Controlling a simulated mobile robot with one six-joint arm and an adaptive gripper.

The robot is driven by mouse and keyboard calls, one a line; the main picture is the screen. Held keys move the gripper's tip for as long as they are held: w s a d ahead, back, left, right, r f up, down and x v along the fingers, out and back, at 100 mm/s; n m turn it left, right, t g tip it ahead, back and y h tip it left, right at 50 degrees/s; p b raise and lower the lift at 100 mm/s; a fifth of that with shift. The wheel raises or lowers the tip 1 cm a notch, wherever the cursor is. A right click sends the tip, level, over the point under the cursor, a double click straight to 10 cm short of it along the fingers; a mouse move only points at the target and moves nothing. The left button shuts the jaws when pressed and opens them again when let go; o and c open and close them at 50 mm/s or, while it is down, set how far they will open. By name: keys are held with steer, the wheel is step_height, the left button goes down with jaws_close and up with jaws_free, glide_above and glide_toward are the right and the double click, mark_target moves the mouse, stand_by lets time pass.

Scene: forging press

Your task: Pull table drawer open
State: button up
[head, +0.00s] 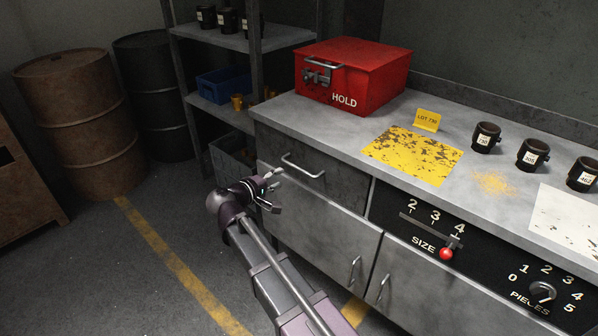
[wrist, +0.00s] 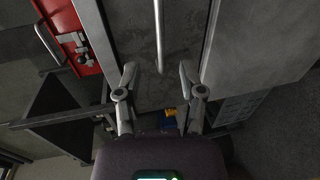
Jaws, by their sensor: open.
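The table drawer (head: 322,182) is a grey panel at the upper left of the grey metal table's front (head: 345,130). It looks shut, flush with the front. Its bar handle (head: 303,166) is pale metal. In the wrist view the drawer face (wrist: 135,30) fills the upper middle, and the handle (wrist: 159,38) runs lengthwise, in line with the gap between my fingertips. My gripper (head: 273,190) is open and empty, just left of and below the handle in the head view. The fingertips (wrist: 158,75) are apart from the handle.
A red HOLD box (head: 352,77) stands on the table's back left. Below the drawer is a cupboard door (head: 320,225) with its own handle. The floor (head: 110,270) in front is clear.

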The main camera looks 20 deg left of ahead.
mark_target(299, 170)
steer(key=b+x, duration=0.1)
steer(key=x, duration=0.8)
steer(key=shift+w+d+b, duration=0.15)
steer(key=shift+w+b, duration=0.2)
steer(key=shift+b, duration=0.05)
jaws_close()
steer(key=shift+d, duration=0.25)
steer(key=shift+a, duration=0.15)
